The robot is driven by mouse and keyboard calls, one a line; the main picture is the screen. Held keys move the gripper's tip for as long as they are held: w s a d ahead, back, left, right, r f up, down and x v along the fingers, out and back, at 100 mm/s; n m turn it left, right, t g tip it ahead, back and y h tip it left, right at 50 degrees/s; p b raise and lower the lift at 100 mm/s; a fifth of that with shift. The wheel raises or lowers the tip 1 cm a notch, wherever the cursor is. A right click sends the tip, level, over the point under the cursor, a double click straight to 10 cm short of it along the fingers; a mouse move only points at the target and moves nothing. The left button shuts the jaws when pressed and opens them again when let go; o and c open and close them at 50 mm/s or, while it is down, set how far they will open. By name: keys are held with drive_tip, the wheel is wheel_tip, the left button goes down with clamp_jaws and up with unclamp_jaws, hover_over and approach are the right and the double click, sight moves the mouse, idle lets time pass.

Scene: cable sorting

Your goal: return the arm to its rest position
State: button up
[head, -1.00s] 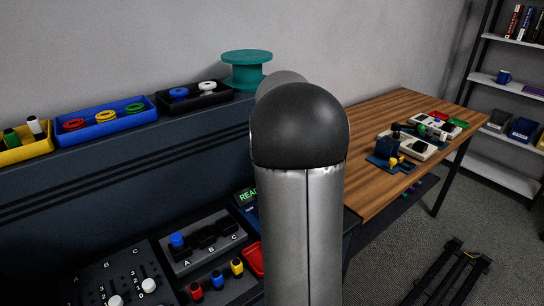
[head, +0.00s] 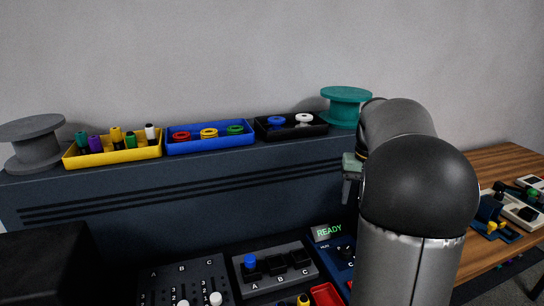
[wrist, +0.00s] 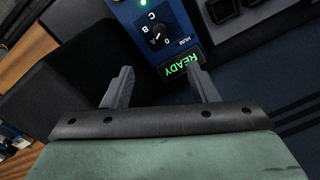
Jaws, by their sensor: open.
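My gripper (wrist: 160,88) is open and empty in the wrist view, its two grey fingers apart. Below the fingertips in that view lies a blue control box with a dial and a lit READY display (wrist: 182,66). In the head view my arm rises at the right, and part of my gripper (head: 348,190) shows left of it, in front of the dark console panel. Most of the wrist and fingers are hidden behind my arm there.
A yellow tray (head: 112,157), a blue tray (head: 210,147) and a black tray (head: 290,132) stand on the console ledge, with a teal spool (head: 346,92) at their right. A grey switch block (head: 272,285) sits below. A wooden table (head: 500,160) is at the right.

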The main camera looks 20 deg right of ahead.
drive_tip(key=s+a+f+n, duration=0.1)
drive_tip(key=s+a+f, duration=0.1)
drive_tip(key=a, duration=0.6)
drive_tip(key=s+a+f+n, duration=0.1)
drive_tip(key=s+a+n, duration=0.1)
drive_tip(key=a, duration=0.6)
drive_tip(key=s+a+f+n, duration=0.3)
drive_tip(key=s+a+f, duration=0.6)
drive_tip(key=s+a, duration=0.4)
drive_tip(key=shift+s, duration=0.5)
